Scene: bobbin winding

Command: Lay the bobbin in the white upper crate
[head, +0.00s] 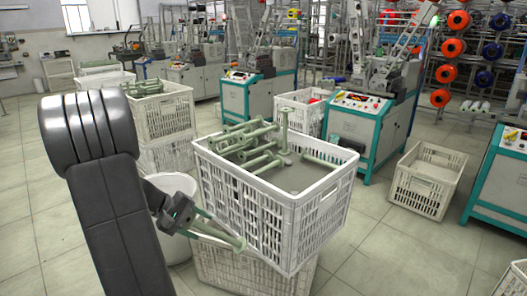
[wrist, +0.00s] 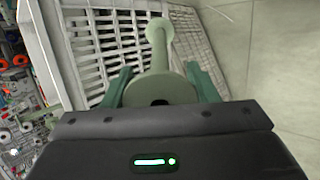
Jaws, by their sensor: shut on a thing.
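A pale green bobbin (head: 218,236) is held in my gripper (head: 196,228), its flanged end pointing right. In the wrist view the bobbin (wrist: 160,70) lies between the two green fingers of my gripper (wrist: 160,88), which are shut on it. The white upper crate (head: 289,221) is stacked on another crate, just right of my gripper. The held bobbin is outside the upper crate's near left wall and below its rim. Several green bobbins (head: 250,140) lie in the crate's left and back part, one standing upright; its right part shows bare grey floor.
The lower white crate (head: 225,275) stands under the upper one. A white bucket (head: 176,190) is behind my gripper. Another crate stack (head: 163,115) stands back left. An almost empty crate (head: 427,180) and teal winding machines (head: 350,125) stand right and behind.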

